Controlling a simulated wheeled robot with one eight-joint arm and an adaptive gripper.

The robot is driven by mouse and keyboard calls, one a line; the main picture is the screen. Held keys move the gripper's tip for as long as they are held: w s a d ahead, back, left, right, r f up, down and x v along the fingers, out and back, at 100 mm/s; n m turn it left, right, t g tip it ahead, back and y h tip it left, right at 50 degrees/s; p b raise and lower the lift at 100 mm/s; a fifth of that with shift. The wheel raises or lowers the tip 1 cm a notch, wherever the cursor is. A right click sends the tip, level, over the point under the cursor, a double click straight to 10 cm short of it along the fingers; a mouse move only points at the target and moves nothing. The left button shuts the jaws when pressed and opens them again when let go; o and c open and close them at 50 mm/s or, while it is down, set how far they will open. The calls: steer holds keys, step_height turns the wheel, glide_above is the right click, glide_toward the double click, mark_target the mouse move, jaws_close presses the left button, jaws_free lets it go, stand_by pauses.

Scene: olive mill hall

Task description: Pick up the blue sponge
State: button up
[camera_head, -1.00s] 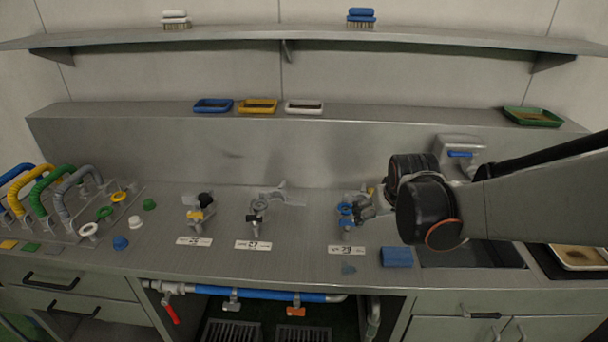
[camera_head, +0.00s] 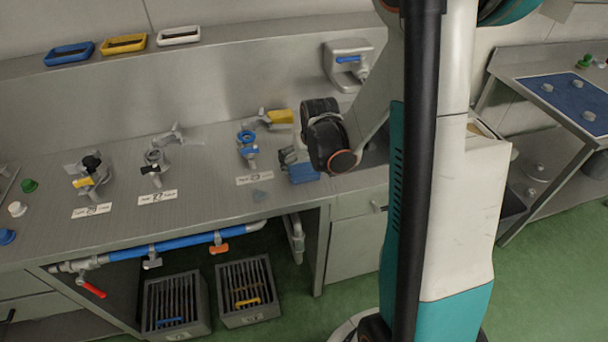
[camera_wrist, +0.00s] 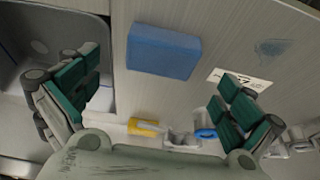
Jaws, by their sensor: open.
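The blue sponge (camera_head: 303,173) lies flat on the steel counter, right of the third tap fitting (camera_head: 248,140). In the wrist view the sponge (camera_wrist: 163,51) is a plain blue block between the fingers, farther off than the fingertips. My gripper (camera_wrist: 160,86) is open, with green-padded fingers spread wide to either side and nothing between them. In the head view my gripper (camera_head: 290,156) is beside and above the sponge; its dark wrist joint hides part of the area behind it. I cannot see it touching the sponge.
A sink basin (camera_wrist: 60,50) is left of the sponge in the wrist view. A yellow item (camera_head: 282,116) stands behind it. A number label (camera_head: 254,179) and a grey-blue smudge (camera_head: 262,196) lie nearby. Crates (camera_head: 247,291) stand below the counter.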

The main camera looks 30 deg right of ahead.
mark_target(304, 168)
steer(key=b+x, duration=0.2)
steer(key=x, duration=0.3)
steer(key=shift+w+f, duration=0.2)
steer(key=shift+f, duration=0.1)
steer(key=shift+r, duration=0.1)
steer(key=c, duration=1)
steer(key=shift+r, duration=0.1)
step_height(304, 168, up, 20)
steer(key=p, duration=0.6)
